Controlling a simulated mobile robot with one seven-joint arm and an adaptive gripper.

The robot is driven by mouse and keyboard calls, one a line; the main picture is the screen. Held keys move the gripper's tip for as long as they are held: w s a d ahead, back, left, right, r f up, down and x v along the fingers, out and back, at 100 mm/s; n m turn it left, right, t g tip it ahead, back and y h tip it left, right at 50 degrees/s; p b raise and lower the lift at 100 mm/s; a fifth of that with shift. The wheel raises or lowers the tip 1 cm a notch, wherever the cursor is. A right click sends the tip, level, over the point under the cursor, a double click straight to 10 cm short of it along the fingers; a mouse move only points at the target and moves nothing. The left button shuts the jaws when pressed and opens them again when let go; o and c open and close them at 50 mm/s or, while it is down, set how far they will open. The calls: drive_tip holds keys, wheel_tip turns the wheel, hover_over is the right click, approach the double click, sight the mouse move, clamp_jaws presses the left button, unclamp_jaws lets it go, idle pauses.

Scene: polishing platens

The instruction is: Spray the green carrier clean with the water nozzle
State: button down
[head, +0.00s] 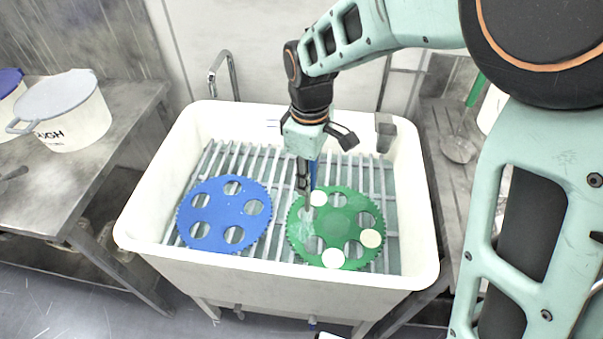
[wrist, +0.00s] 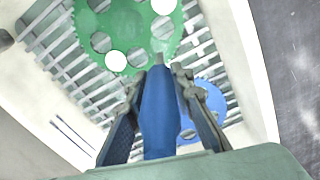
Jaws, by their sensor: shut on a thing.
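The green carrier (head: 336,228) is a toothed disc with round holes, lying on the slatted rack at the right of the sink. Several holes hold pale round pieces and others show the rack through them. A whitish patch lies on its left part. It also shows at the top of the wrist view (wrist: 155,40). My gripper (head: 308,182) is shut on the blue water nozzle (wrist: 158,110). The nozzle points down over the left part of the carrier; I cannot tell the exact gap. A pale streak runs below its tip in the head view.
A blue toothed carrier (head: 224,215) with empty holes lies left of the green one. The white sink (head: 130,225) has raised walls around both. A curved faucet (head: 222,70) stands behind it. A white bucket (head: 75,112) sits on the left table.

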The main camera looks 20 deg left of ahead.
drive_tip(key=s+d, duration=0.4)
drive_tip(key=d, duration=0.4)
drive_tip(key=shift+d, duration=0.35)
drive_tip(key=shift+w, duration=0.1)
idle(0.8)
drive_tip(key=w+d+p, duration=0.1)
drive_tip(key=w+d, duration=0.7)
drive_tip(key=w, duration=0.1)
drive_tip(key=shift+d, duration=0.15)
idle(0.7)
idle(0.7)
drive_tip(key=w+a+p, duration=0.2)
drive_tip(key=w+a, duration=0.2)
drive_tip(key=a, duration=0.5)
drive_tip(key=w+a+p, duration=0.2)
drive_tip(key=w+a, duration=0.2)
drive_tip(key=a, duration=0.5)
idle(0.9)
idle(0.7)
